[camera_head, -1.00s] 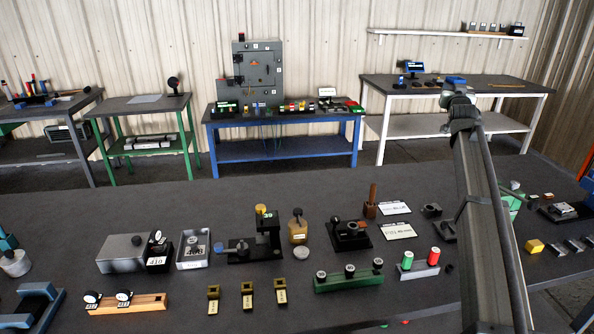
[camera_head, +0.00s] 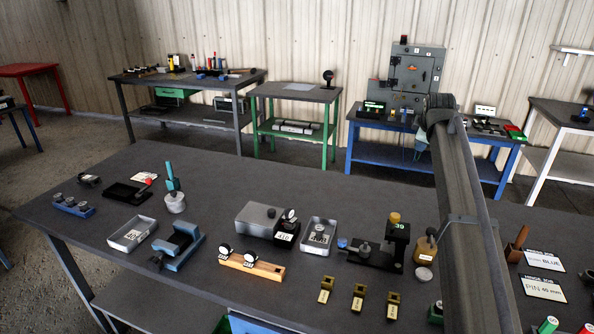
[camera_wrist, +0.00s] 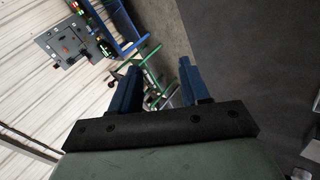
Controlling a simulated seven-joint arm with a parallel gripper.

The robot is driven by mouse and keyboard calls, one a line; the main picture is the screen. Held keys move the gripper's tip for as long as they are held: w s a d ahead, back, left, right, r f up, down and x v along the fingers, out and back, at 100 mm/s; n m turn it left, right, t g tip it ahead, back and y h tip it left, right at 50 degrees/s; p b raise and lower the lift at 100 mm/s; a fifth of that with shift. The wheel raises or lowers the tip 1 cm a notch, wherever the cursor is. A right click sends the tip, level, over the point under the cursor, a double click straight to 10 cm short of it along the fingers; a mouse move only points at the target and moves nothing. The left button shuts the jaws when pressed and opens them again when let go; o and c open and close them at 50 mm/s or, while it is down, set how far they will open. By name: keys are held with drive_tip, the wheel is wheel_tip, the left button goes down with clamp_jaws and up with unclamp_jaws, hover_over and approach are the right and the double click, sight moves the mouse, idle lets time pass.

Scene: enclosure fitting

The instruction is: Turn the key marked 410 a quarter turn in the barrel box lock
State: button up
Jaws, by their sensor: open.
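A grey box (camera_head: 256,218) sits in the middle of the near bench, with a black lock block (camera_head: 287,229) at its right end. The block's front label appears to read 410. A round black-and-white key head (camera_head: 291,214) stands at the top of the block; its turn angle is too small to tell. A wooden rack (camera_head: 264,269) in front holds two upright round-headed keys (camera_head: 225,249), whose marks I cannot read. My gripper (camera_wrist: 158,86) is open and empty in the wrist view, away from the lock. The head view shows my arm but not the fingertips.
An open grey tray (camera_head: 319,236) stands right of the lock, then a black fixture (camera_head: 370,255). A blue cradle (camera_head: 178,247) is to the left. Several brass pieces (camera_head: 358,297) stand at the front.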

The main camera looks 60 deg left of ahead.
drive_tip(key=s+a+f+n+g+h, duration=0.15)
drive_tip(key=s+a+n, duration=0.25)
drive_tip(key=s, duration=0.6)
drive_tip(key=s+a+f+n+g+h, duration=0.15)
drive_tip(key=s+a+n, duration=0.25)
drive_tip(key=s, duration=0.6)
drive_tip(key=n+g+h, duration=0.3)
drive_tip(key=n, duration=0.6)
approach(289, 209)
wheel_tip(289, 209, down, 10)
drive_tip(key=shift+a+f, duration=0.15)
drive_tip(key=shift+c, duration=0.2)
clamp_jaws()
